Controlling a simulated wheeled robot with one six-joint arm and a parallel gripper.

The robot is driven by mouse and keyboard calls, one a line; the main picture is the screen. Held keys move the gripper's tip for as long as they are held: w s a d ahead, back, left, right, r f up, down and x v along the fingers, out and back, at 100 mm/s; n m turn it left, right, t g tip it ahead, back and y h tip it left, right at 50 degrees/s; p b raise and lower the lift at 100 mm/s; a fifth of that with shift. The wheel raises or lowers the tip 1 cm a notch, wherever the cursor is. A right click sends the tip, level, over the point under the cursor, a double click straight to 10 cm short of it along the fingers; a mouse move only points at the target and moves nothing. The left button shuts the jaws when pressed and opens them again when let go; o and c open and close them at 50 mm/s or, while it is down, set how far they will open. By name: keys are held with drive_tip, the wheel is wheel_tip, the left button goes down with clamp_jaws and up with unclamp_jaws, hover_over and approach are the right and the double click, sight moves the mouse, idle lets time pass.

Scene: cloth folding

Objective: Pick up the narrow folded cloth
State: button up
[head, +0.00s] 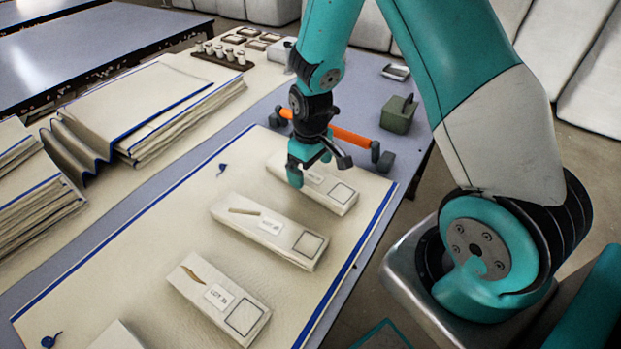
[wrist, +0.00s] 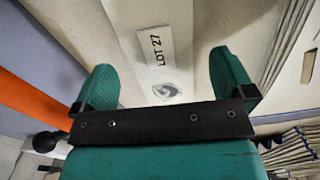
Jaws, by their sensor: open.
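Several narrow folded cream cloths lie in a row on the blue-edged mat (head: 170,235) in the head view. The farthest folded cloth (head: 341,196) has a pale label and a dark-outlined square. My gripper (head: 309,166) is over its left part, fingers pointing down, and hides some of it. In the wrist view, the cloth (wrist: 190,25) with a "LOT 27" label lies between the two green fingers of my gripper (wrist: 165,78). The fingers are wide apart and grip nothing. I cannot tell whether the fingertips touch the cloth.
Two more folded cloths, a middle one (head: 268,232) and a nearer one (head: 215,300), lie closer to the camera. An orange-handled tool (head: 350,137) and a green block (head: 398,115) are behind the gripper. Stacked cloths (head: 140,100) fill the left side.

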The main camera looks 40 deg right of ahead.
sight(310, 175)
drive_tip(key=shift+f, duration=1.6)
drive_tip(key=c, duration=1)
drive_tip(key=shift+r, duration=0.1)
